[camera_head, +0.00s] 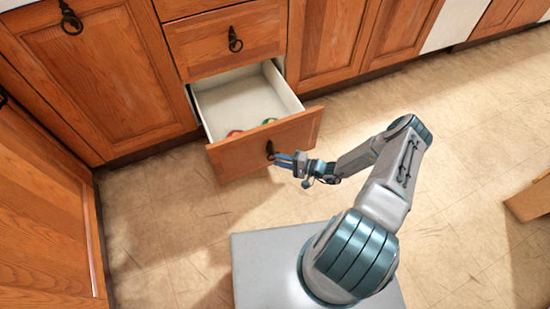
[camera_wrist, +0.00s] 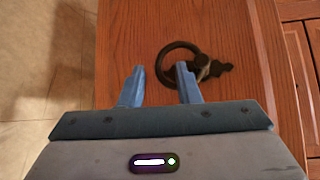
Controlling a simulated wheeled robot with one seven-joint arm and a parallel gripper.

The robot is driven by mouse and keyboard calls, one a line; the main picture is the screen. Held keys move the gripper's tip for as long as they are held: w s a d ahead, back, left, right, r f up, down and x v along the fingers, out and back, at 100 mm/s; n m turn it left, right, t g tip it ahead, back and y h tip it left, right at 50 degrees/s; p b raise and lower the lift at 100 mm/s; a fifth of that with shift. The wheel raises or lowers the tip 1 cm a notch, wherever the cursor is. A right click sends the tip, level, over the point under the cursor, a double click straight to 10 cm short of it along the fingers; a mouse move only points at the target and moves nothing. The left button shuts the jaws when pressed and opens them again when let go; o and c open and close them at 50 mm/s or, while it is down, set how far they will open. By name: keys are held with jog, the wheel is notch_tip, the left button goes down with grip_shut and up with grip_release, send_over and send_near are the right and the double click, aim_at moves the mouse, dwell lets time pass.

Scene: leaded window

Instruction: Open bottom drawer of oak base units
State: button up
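The bottom drawer (camera_head: 262,146) of the oak base units is pulled well out in the head view, its pale inside showing. Its oak front with a dark ring pull (camera_wrist: 179,62) fills much of the wrist view. My gripper (camera_head: 279,157) is at the drawer front, by the ring pull. In the wrist view its two blue fingers (camera_wrist: 158,85) are apart, with a gap between them. The right fingertip overlaps the lower part of the ring in the picture. I cannot tell whether it touches the ring. Nothing shows clamped between the fingers.
Small red and green items (camera_head: 268,121) lie inside the open drawer. A closed drawer (camera_head: 225,40) sits above it. Closed oak doors stand on both sides. Tiled floor (camera_head: 480,190) is open to the right, with a wooden piece (camera_head: 528,198) at the right edge.

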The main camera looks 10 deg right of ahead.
jog(key=p+v, duration=0.1)
jog(key=v, duration=1)
notch_tip(320, 180, up, 39)
jog(key=a+n+g+h+p, duration=0.2)
jog(key=n+g+h+p, duration=0.45)
jog(key=g+p, duration=0.45)
jog(key=s+a+r+t+h+p, duration=0.1)
jog(key=s+r+t+h+p, duration=0.2)
jog(key=r, duration=1.3)
jog(key=s+a+r+t+h+p, duration=0.2)
jog(key=s+r+h+p, duration=0.3)
jog(key=s+r+p, duration=0.4)
jog(key=s+r+t, duration=0.1)
jog(key=s+r, duration=0.3)
jog(key=r, duration=0.4)
jog(key=shift+s+a+r, duration=0.15)
jog(key=shift+s+r, duration=0.05)
jog(key=shift+r, duration=0.05)
